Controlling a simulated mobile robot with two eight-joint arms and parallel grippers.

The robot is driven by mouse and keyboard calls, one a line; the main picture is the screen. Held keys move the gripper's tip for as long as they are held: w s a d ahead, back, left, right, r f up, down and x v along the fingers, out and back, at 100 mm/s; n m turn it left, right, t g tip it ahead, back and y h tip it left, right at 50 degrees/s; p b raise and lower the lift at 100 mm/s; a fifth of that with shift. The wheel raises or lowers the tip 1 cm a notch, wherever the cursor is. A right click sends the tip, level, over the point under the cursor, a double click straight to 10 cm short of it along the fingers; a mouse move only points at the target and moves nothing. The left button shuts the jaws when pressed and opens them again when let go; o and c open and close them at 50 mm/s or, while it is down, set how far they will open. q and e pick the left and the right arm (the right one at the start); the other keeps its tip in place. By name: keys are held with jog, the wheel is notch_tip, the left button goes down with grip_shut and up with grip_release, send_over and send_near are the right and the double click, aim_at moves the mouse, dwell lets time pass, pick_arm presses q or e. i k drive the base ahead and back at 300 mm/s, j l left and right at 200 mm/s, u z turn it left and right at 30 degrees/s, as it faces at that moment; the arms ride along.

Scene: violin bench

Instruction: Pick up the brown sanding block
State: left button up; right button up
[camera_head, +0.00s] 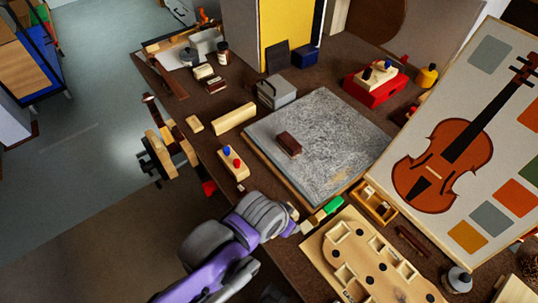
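A brown sanding block (289,145) lies on the grey stone-like slab (335,125) near the middle of the bench, left of the slab's centre. Nothing touches it from above. My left arm, purple and grey, comes in from the lower left. Its gripper (302,222) is at the bench's near edge, below the slab and apart from the block. The fingers are small and partly hidden by the wrist, so their opening is unclear. A green-ended piece (333,205) lies just beyond the fingertips; I cannot tell whether they touch. My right gripper is not in view.
A pale wooden tray (345,284) with compartments and a small wooden box (374,204) lie right of my gripper. A grey metal box (277,91) and a wooden bar (234,118) stand beside the slab. The violin board (490,55) leans at right. Most of the slab is clear.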

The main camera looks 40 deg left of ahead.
aim_at(291, 147)
jog(key=k+u, duration=0.1)
jog(key=u, duration=0.65)
jog(key=k+j+u, duration=0.1)
jog(key=u, duration=0.25)
jog(key=z, duration=1.45)
jog(key=u, duration=1.45)
